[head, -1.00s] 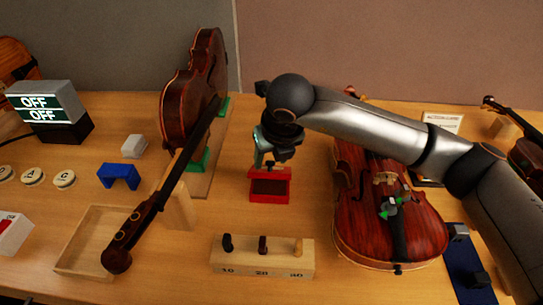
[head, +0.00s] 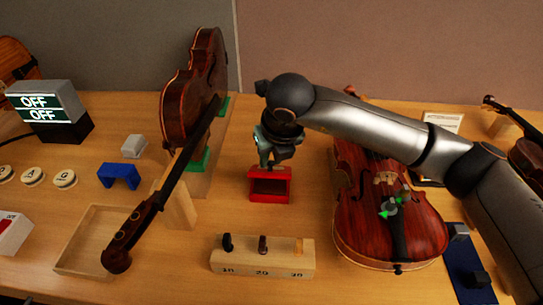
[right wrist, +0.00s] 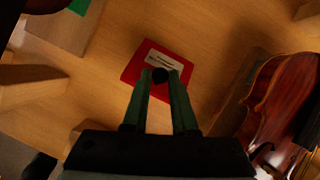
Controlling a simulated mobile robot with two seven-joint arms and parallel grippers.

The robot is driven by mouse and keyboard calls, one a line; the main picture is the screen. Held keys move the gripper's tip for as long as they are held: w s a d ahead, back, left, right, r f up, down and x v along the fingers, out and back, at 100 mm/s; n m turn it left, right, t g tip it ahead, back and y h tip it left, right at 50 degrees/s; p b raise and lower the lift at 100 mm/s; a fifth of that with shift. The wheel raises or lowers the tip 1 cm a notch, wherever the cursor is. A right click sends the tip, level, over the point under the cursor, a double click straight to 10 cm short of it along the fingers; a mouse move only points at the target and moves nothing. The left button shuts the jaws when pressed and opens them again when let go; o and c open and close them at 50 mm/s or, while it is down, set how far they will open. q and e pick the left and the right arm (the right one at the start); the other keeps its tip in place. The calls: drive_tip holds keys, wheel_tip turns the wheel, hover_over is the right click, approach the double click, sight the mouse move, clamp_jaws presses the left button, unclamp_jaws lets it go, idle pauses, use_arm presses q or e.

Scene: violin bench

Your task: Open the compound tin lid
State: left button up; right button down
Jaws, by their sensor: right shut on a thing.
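The red compound tin (head: 270,189) stands on the bench in the middle of the head view. In the right wrist view its red top (right wrist: 134,68) carries a pale label, with a small dark knob (right wrist: 160,75) near one edge. My right gripper (head: 267,164) is directly above the tin, pointing down. In the right wrist view its fingertips (right wrist: 160,82) are shut on the knob. My left gripper is not in view.
A violin (head: 388,217) lies close to the right of the tin, and another (head: 190,95) leans in a stand to the left. A wooden block with several pegs (head: 262,262) is in front. Bare bench surrounds the tin's front and left.

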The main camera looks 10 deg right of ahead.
drive_tip(key=shift+w+r, duration=0.1)
idle(0.8)
drive_tip(key=shift+w+d+r+g+y+p, duration=0.15)
drive_tip(key=shift+w+r+g+p, duration=0.1)
drive_tip(key=shift+w+g+p, duration=0.2)
drive_tip(key=shift+w+d+r+g+y+p, duration=0.1)
drive_tip(key=shift+w+r+g+y+p, duration=0.15)
drive_tip(key=shift+g, duration=0.3)
drive_tip(key=shift+w+d+r+g+p, duration=0.1)
drive_tip(key=shift+w+g+p, duration=0.75)
drive_tip(key=shift+g, duration=0.15)
drive_tip(key=shift+w+d+g, duration=0.1)
drive_tip(key=shift+w+g, duration=0.5)
drive_tip(key=shift+g, duration=0.1)
drive_tip(key=shift+w, duration=0.2)
drive_tip(key=shift+w+d+g+y, duration=0.15)
drive_tip(key=shift+w+g+y, duration=0.25)
drive_tip(key=shift+g, duration=0.4)
drive_tip(key=c, duration=0.7)
unclamp_jaws()
